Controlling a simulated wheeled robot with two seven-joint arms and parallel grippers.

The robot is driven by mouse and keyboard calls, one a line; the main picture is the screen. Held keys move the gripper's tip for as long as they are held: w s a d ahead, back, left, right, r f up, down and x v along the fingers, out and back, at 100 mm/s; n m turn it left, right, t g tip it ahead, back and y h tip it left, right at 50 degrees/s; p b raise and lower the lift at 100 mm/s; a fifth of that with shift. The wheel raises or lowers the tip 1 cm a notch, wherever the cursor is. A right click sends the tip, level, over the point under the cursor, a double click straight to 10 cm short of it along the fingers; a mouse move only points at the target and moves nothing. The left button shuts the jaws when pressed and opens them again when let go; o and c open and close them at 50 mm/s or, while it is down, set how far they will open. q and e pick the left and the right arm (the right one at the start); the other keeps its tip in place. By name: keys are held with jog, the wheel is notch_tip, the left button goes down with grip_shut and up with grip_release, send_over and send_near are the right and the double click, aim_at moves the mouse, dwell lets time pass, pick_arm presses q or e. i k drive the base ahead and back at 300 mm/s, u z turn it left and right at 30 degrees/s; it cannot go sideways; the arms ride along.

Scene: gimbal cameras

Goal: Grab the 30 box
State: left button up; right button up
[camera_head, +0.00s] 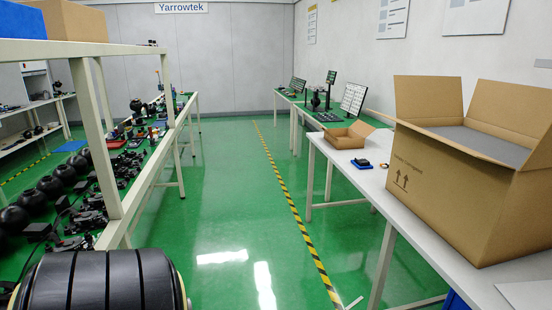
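A large open cardboard box (446,190) stands on the white table at the right, with its flaps up. Its side bears printed text and two up arrows. A grey surface shows inside it. A smaller open cardboard box (349,137) sits further back on the same table. I can read no "30" on either box, so I cannot tell which one the task names. A brown box (75,23) and a blue box (22,20) stand on the top shelf at the upper left, partly cut off. Neither of my grippers shows.
The white table (385,205) runs along the right and holds a small blue and black item (362,163). A shelf rack with several black round parts stands at the left. The green aisle (225,215) between them is clear, with a yellow-black floor stripe (290,213).

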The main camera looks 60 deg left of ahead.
aim_at(361, 161)
jog(key=u, duration=1.35)
jog(key=i, duration=1)
